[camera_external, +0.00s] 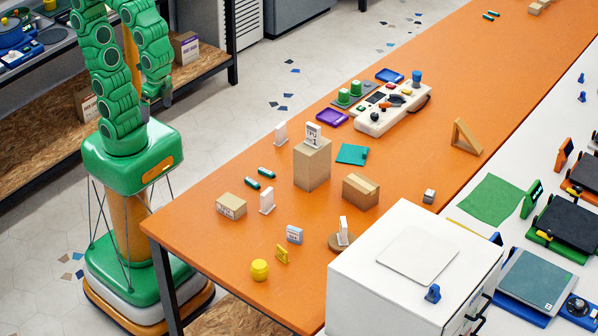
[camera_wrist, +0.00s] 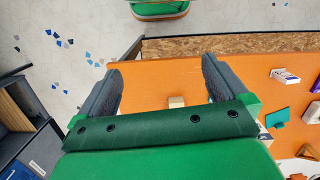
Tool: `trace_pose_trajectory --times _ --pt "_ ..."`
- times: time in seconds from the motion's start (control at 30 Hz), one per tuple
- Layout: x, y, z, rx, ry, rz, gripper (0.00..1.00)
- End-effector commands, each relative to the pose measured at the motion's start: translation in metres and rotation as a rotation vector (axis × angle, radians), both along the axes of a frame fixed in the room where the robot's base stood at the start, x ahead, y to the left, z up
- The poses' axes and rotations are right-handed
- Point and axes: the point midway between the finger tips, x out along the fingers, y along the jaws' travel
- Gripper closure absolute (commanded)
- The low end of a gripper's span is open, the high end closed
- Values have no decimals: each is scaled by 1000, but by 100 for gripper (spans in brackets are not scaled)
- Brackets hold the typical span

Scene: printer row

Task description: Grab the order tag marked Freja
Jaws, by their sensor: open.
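Several small white tags stand on the orange table in the external view. One (camera_external: 313,135) is on top of a tall cardboard box and shows dark lettering that seems to read "TPU". Others are a plain-looking tag left of that box (camera_external: 281,133), one in front of it (camera_external: 267,200), and one on a round brown base (camera_external: 343,231). I cannot read the name Freja on any of them. My gripper (camera_external: 157,101) hangs left of the table, apart from every tag. In the wrist view my gripper (camera_wrist: 162,68) is open, with nothing between its fingers.
The tall cardboard box (camera_external: 312,165) and smaller boxes (camera_external: 231,206) (camera_external: 361,191) stand among the tags. A white printer (camera_external: 400,265) is at the near right, and a beige control box (camera_external: 393,108) farther back. The table's far stretch (camera_external: 470,75) is mostly clear.

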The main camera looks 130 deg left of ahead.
Motion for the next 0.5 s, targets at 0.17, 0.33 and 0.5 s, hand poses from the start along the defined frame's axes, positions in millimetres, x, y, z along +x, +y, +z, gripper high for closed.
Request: trace_pose_trajectory --times 0.17,0.33,0.5 --pt "-30 0 -9 -12 9 -74 0" --pt "-40 0 -12 -17 10 -105 0" --pt "-41 0 -13 -17 11 -107 11"
